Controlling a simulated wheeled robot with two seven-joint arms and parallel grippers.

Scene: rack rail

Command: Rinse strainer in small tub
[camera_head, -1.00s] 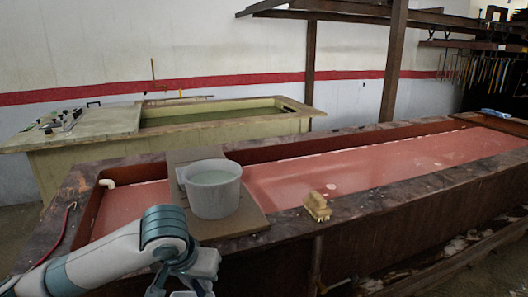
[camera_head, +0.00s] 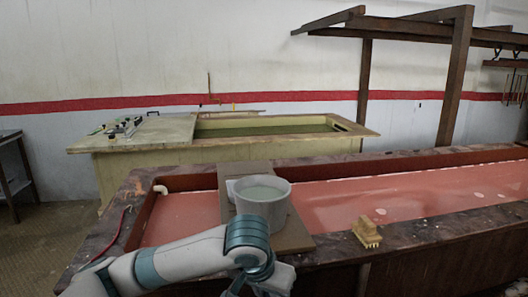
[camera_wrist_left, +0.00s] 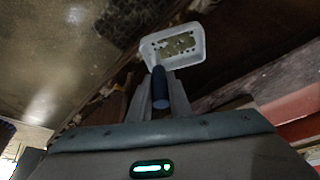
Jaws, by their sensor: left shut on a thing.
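A white round tub (camera_head: 264,203) holding greenish-grey liquid stands on a flat board (camera_head: 294,238) laid across the long red vat. In the left wrist view my left gripper (camera_wrist_left: 160,98) is shut on the dark blue handle of the strainer. The strainer (camera_wrist_left: 174,45) has a white rectangular head with a perforated bottom and hangs over dark floor. In the head view my left gripper (camera_head: 262,284) is at the bottom edge, below and in front of the tub, and the strainer is hidden there. My right gripper does not show.
A long vat of red liquid (camera_head: 350,209) with a dark, worn rim runs to the right. A tan brush-like block (camera_head: 367,232) sits on its near rim. A pale yellow tank (camera_head: 130,170) stands behind. A dark overhead frame (camera_head: 457,80) stands at the right.

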